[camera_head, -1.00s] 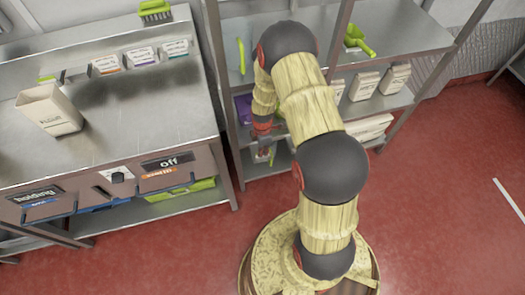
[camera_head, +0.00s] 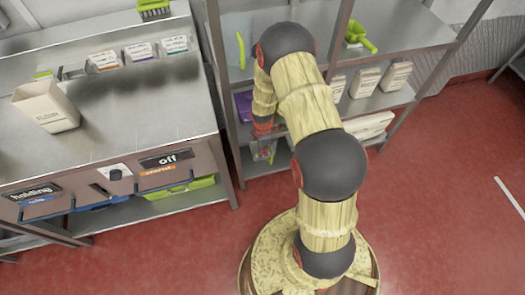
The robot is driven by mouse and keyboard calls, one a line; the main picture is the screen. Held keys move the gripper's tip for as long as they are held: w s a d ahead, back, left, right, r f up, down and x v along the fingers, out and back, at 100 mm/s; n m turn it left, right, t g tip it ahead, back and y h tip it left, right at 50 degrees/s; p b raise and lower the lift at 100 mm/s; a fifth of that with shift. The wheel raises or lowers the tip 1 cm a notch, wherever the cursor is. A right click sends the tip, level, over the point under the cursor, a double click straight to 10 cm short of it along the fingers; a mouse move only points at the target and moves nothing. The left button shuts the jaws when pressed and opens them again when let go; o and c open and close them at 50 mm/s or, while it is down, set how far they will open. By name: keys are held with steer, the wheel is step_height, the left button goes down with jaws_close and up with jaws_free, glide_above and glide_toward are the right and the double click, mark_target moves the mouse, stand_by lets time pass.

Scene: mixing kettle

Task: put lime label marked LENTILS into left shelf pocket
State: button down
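My gripper (camera_head: 264,148) is at the left side of the metal shelf unit (camera_head: 226,112), low between its shelves. It is small and partly hidden by my own arm, so I cannot tell whether its fingers are open or hold anything. A pale object with a green patch shows right by the fingers, too small to identify. I cannot make out any lime label reading LENTILS. I also cannot pick out the left shelf pocket.
A steel counter (camera_head: 120,130) on the left carries an open beige carton (camera_head: 46,106) and several small cards (camera_head: 104,61). White packets (camera_head: 365,82) stand on the middle shelf. A lime scoop (camera_head: 361,38) lies on the top shelf. Red floor (camera_head: 430,200) is clear at right.

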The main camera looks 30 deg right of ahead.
steer(key=shift+f, duration=0.25)
stand_by(0.5)
steer(key=c, duration=2.5)
jaws_free()
steer(key=o, duration=0.5)
steer(key=shift+o, duration=1.4)
steer(key=shift+o, duration=1.3)
steer(key=shift+r+p, duration=2.45)
steer(key=shift+r, duration=1.1)
